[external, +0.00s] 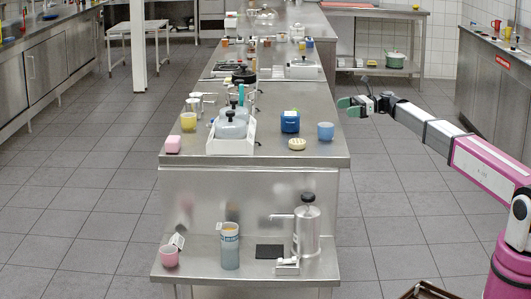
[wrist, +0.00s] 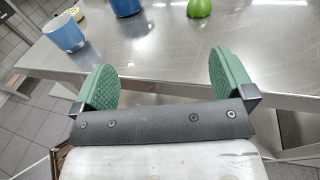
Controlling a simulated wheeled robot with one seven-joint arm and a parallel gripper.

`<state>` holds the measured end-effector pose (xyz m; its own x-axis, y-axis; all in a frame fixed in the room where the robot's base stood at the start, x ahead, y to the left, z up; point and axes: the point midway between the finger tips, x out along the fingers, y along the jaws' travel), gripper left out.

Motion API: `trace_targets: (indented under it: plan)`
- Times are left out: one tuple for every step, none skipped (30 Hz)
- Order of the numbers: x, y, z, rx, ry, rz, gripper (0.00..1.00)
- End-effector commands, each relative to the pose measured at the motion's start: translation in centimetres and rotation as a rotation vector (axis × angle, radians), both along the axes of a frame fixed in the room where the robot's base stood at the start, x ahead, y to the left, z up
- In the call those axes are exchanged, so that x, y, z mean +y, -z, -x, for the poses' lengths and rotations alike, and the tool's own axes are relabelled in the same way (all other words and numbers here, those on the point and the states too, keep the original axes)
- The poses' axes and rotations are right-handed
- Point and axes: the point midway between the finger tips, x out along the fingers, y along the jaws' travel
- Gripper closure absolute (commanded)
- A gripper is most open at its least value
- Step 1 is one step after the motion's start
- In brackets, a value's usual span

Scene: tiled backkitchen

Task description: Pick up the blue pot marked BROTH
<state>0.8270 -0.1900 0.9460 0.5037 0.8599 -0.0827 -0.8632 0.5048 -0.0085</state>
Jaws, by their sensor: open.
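A dark blue pot (external: 290,124) with a small pale label stands on the steel table, right of the lidded glass jar; the label is too small to read. In the wrist view a dark blue object (wrist: 126,6), likely this pot, is cut off by the top edge.
A light blue cup (external: 325,131) stands close right of the pot, and shows in the wrist view (wrist: 63,35). A pale yellow round item (external: 297,144) lies in front. A green object (wrist: 199,8) lies farther right in the wrist view. The tabletop nearest the fingers is bare.

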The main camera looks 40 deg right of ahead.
Motion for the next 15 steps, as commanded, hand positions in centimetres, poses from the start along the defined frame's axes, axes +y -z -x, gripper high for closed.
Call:
trace_targets:
  plan:
    - [1.1,-0.1,-0.3,-0.002,-0.016,-0.006,0.00]
    - [1.7,-0.2,-0.4,-0.002,-0.023,-0.010,0.00]
    - [2.5,-0.3,-0.6,-0.004,-0.035,-0.015,0.00]
    - [3.2,-0.4,-0.7,-0.006,-0.044,-0.017,0.00]
    - [3.9,-0.4,-0.8,-0.007,-0.054,-0.021,0.00]
    - [4.8,-0.5,-1.0,-0.009,-0.066,-0.026,0.00]
    - [5.6,-0.6,-1.1,-0.010,-0.077,-0.029,0.00]
    - [6.5,-0.6,-1.2,-0.012,-0.088,-0.034,0.00]
    - [7.6,-0.7,-1.4,-0.014,-0.104,-0.041,0.00]
    - [8.4,-0.8,-1.5,-0.015,-0.115,-0.045,0.00]
    - [9.4,-0.9,-1.6,-0.017,-0.128,-0.049,0.00]
    - [10.5,-1.0,-1.7,-0.018,-0.144,-0.055,0.00]
    - [11.3,-1.0,-1.8,-0.019,-0.156,-0.059,0.00]
    - [12.1,-1.1,-1.9,-0.021,-0.167,-0.064,0.00]
    - [13.0,-1.2,-1.9,-0.023,-0.179,-0.068,0.00]
